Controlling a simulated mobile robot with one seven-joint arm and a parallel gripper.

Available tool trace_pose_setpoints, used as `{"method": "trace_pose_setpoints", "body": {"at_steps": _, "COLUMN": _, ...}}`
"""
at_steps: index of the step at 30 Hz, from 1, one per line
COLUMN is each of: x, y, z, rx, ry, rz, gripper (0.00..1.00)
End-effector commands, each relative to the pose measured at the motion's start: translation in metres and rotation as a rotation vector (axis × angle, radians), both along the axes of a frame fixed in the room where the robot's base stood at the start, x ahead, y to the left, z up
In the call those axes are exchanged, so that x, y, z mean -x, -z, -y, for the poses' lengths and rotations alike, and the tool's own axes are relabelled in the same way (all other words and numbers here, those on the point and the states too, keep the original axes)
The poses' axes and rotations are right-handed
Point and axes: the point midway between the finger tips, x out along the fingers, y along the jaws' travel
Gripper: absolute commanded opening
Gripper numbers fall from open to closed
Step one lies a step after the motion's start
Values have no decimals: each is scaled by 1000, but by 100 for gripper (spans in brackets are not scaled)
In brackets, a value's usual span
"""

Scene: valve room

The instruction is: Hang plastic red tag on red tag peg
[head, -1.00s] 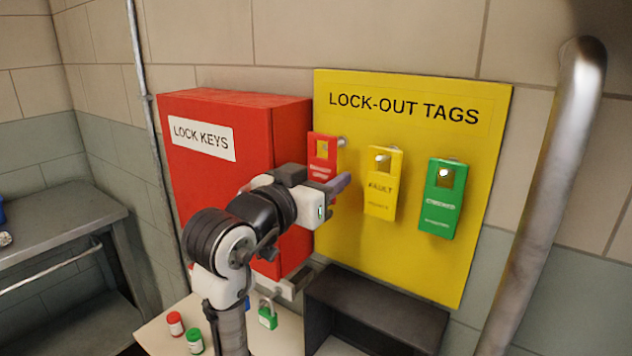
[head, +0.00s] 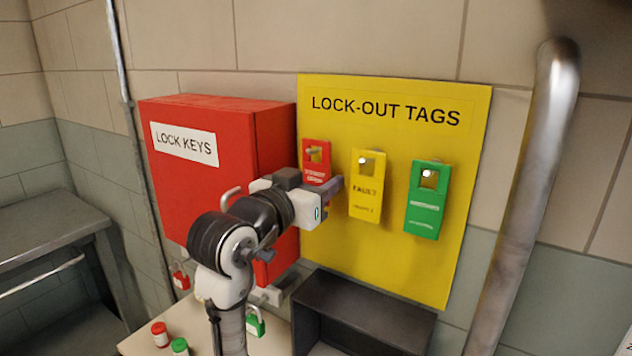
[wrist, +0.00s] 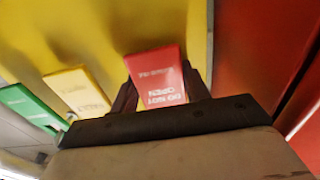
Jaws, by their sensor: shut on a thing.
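The red tag (head: 317,174) is upright at the left of the yellow lock-out tags board (head: 392,92). It also shows in the wrist view (wrist: 157,78), with "DO NOT OPEN" lettering. My gripper (head: 332,187) is shut on its lower part, one finger on each side. A metal peg (head: 312,155) shows within the tag's window in the head view. I cannot tell whether the tag bears on the peg. My gripper hides the tag's lower end.
A yellow tag (head: 366,190) and a green tag (head: 425,205) hang on pegs to the right. The red lock keys box (head: 205,185) stands close on the left. A dark open bin (head: 365,300) is below. A thick pipe (head: 520,200) runs at far right.

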Motion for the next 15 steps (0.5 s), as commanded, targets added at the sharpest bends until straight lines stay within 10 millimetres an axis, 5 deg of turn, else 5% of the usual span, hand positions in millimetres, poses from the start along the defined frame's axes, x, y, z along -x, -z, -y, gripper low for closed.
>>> {"method": "trace_pose_setpoints", "body": {"at_steps": 8, "x": 0, "y": 0, "z": 0, "rx": 0, "ry": 0, "rz": 0, "gripper": 21}}
{"method": "trace_pose_setpoints", "body": {"at_steps": 9, "x": 0, "y": 0, "z": 0, "rx": 0, "ry": 0, "rz": 0, "gripper": 50}}
{"method": "trace_pose_setpoints", "body": {"at_steps": 15, "x": 0, "y": 0, "z": 0, "rx": 0, "ry": 0, "rz": 0, "gripper": 72}}
